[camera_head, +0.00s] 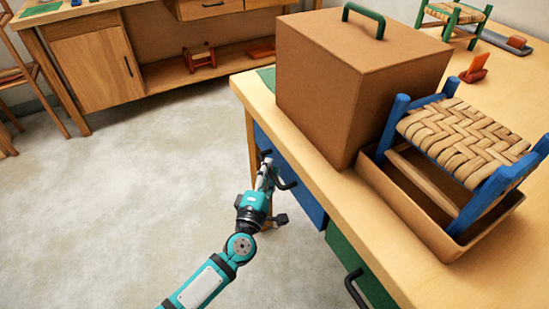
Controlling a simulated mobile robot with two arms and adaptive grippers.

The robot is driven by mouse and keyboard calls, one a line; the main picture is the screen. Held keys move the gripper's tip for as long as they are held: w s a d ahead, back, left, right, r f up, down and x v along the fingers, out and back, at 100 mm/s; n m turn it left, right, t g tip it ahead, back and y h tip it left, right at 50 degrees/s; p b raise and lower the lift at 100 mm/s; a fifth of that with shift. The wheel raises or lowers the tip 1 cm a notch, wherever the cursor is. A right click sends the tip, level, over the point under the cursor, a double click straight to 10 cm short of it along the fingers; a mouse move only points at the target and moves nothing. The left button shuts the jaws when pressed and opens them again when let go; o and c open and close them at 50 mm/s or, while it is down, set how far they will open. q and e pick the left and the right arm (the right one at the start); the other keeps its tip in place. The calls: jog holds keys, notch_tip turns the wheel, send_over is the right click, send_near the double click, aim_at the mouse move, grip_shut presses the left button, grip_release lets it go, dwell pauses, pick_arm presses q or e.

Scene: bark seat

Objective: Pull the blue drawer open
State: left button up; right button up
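The blue drawer (306,200) is set in the side of the wooden workbench, below the top's edge. Its front looks about flush, with no clear gap. Its dark handle (285,181) sticks out toward my arm. My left gripper (266,174) is at the handle, in front of the drawer. The fingers are small and overlap the handle in the picture, so I cannot tell whether they are open or closed around it. My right gripper is not in view.
A green drawer (350,262) with a black handle (355,288) is to the right. On the bench (375,225) stand a brown box (350,80) and a tray (450,248) holding a blue woven stool (465,140). The floor (130,200) at left is clear, before another bench (92,68).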

pick_arm(q)
jog(key=shift+w, duration=0.15)
jog(key=shift+r, duration=0.1)
jog(key=c, duration=0.4)
grip_shut()
jog(key=shift+a, duration=0.1)
